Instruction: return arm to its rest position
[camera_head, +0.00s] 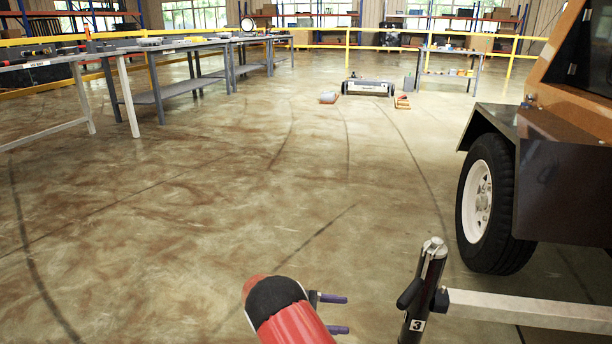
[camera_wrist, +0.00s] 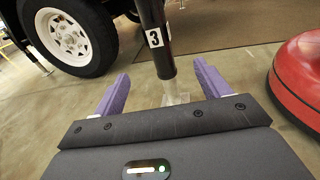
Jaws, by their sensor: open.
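My arm, red with a black cap, rises from the bottom of the head view. My gripper (camera_head: 336,314) shows there as two purple fingers pointing right. They point toward a black upright post (camera_head: 419,295) with a white label "3", and a gap shows between them in this view. In the wrist view, my gripper (camera_wrist: 160,95) has its purple fingers spread wide with nothing held between them. The post (camera_wrist: 153,40) stands just beyond the fingertips in line with the gap. Whether any finger touches it, I cannot tell.
The orange and black trailer (camera_head: 570,150) with its wheel (camera_head: 484,205) stands at right. A pale metal bar (camera_head: 530,309) runs from the post to the right. Workbenches (camera_head: 180,88) line the left. The concrete floor (camera_head: 230,190) in the middle is clear.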

